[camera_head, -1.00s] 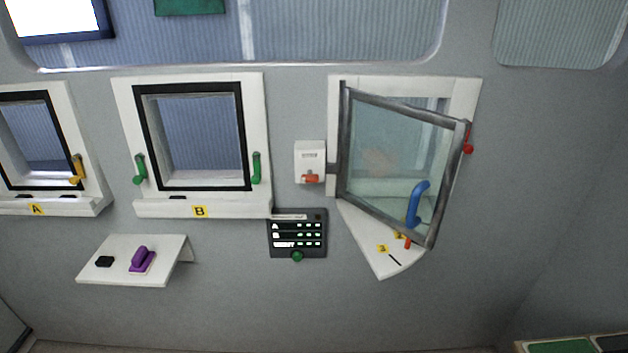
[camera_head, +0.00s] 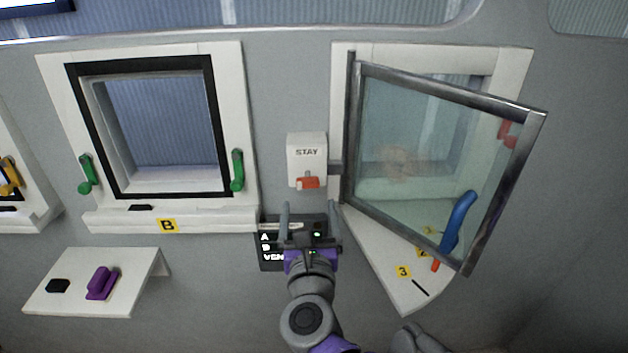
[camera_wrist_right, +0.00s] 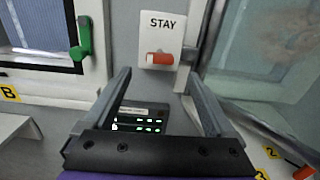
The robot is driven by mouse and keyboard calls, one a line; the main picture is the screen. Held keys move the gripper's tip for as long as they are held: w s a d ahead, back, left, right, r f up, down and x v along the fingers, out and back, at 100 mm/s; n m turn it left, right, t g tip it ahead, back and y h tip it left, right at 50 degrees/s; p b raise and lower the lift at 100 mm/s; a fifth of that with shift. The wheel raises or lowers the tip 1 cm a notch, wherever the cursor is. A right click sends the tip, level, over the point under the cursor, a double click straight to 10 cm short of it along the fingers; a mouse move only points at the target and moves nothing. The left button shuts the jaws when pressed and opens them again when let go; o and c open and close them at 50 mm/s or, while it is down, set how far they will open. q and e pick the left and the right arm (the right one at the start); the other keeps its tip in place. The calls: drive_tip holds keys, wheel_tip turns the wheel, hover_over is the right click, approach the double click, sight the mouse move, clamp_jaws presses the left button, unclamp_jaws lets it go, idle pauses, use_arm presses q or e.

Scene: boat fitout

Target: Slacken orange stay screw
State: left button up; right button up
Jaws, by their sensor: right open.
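The orange stay screw (camera_head: 308,183) sticks out of the lower part of the white box marked STAY (camera_head: 306,152). In the right wrist view the screw (camera_wrist_right: 159,59) is just beyond the fingertips, between them in the picture. A grey stay arm joins the box to the frame of the open hinged window (camera_head: 440,155). My right gripper (camera_head: 310,208) is open and empty, below the screw and in front of the dark panel. It does not touch the screw.
The dark indicator panel (camera_head: 267,245) is partly hidden by my right gripper. Window B (camera_head: 152,130) with green handles is to the left. The open pane juts out on the right above a numbered white sill (camera_head: 400,290). A shelf (camera_head: 60,300) carries a purple object (camera_head: 102,283).

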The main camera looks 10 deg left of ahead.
sight(308, 187)
drive_tip(key=x, duration=0.9)
drive_tip(key=shift+w+f, duration=0.1)
drive_tip(key=c, duration=1.4)
